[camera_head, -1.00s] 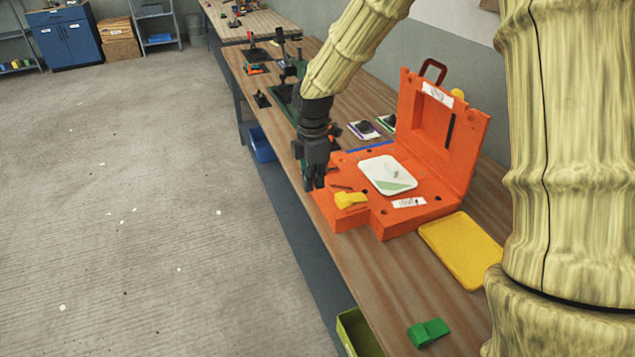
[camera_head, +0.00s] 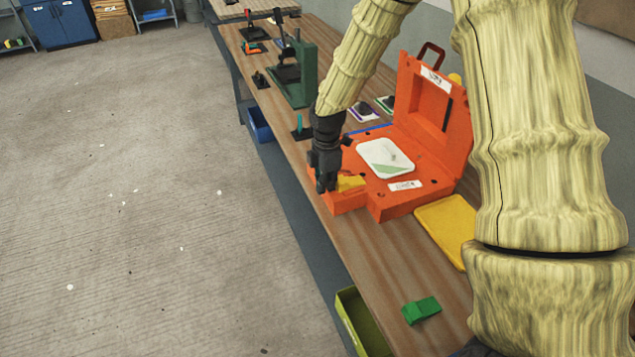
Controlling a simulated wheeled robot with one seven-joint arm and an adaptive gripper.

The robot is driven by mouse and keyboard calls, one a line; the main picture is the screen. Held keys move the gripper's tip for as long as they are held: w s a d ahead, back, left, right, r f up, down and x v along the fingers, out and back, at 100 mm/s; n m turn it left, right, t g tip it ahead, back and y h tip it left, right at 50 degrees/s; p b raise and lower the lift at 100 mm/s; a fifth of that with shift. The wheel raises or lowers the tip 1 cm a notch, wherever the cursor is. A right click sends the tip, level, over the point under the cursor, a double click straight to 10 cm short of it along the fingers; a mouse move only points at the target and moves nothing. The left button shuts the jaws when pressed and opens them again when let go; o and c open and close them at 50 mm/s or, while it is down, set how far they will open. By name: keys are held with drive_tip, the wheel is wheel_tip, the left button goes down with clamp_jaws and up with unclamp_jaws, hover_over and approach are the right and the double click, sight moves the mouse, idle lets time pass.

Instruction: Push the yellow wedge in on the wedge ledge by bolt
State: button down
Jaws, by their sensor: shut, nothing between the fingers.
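The yellow wedge (camera_head: 351,183) lies on the near left ledge of the open orange mould (camera_head: 400,208). My gripper (camera_head: 324,186) is shut and empty. Its fingertips are at the left end of the wedge, close beside it; I cannot tell whether they touch. The fingers hide part of the wedge's left end and of the ledge. The bolt is too small or hidden to make out.
A white panel (camera_head: 385,158) lies in the mould, whose lid (camera_head: 436,110) stands open behind. A yellow tray (camera_head: 448,228) and a green wedge (camera_head: 421,310) are on the bench to the right and front. A green press (camera_head: 297,75) stands further back.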

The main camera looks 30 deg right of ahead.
sight(347, 177)
drive_tip(key=shift+d, duration=0.2)
drive_tip(key=shift+s+d+p, duration=0.1)
drive_tip(key=shift+d+p, duration=1)
drive_tip(key=shift+d, duration=2.1)
drive_tip(key=a, duration=0.4)
drive_tip(key=shift+p, duration=0.4)
drive_tip(key=shift+w+r+b, duration=0.25)
drive_tip(key=shift+r+b, duration=0.05)
drive_tip(key=shift+r, duration=0.05)
wheel_tip(347, 177, up, 9)
drive_tip(key=b, duration=0.2)
drive_tip(key=shift+s, duration=0.15)
